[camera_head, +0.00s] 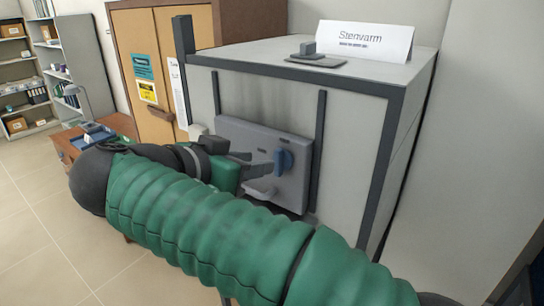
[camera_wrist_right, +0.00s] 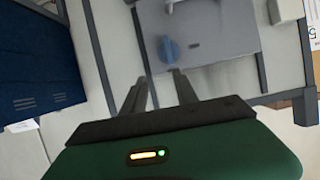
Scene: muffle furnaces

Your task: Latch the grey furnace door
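The grey furnace (camera_head: 270,90) stands on the right in the head view. Its door (camera_head: 237,130) is a grey panel on the front and looks closed or nearly so; I cannot tell if a gap remains. A blue latch knob (camera_head: 284,160) sits on the door's right part, with a pale handle (camera_head: 262,192) below it. My right gripper (camera_head: 268,163) is in front of the door, fingers toward the knob. In the right wrist view the fingers (camera_wrist_right: 160,76) are apart and empty, and the knob (camera_wrist_right: 168,50) lies just beyond the tips. My left gripper is out of view.
A sign reading Stenvarm (camera_head: 365,40) and a small dark-grey item (camera_head: 308,50) are on the furnace top. A wooden cabinet (camera_head: 158,40) stands behind, left. A brown desk (camera_head: 118,123) and shelves (camera_head: 70,50) are farther left. The floor at left is clear.

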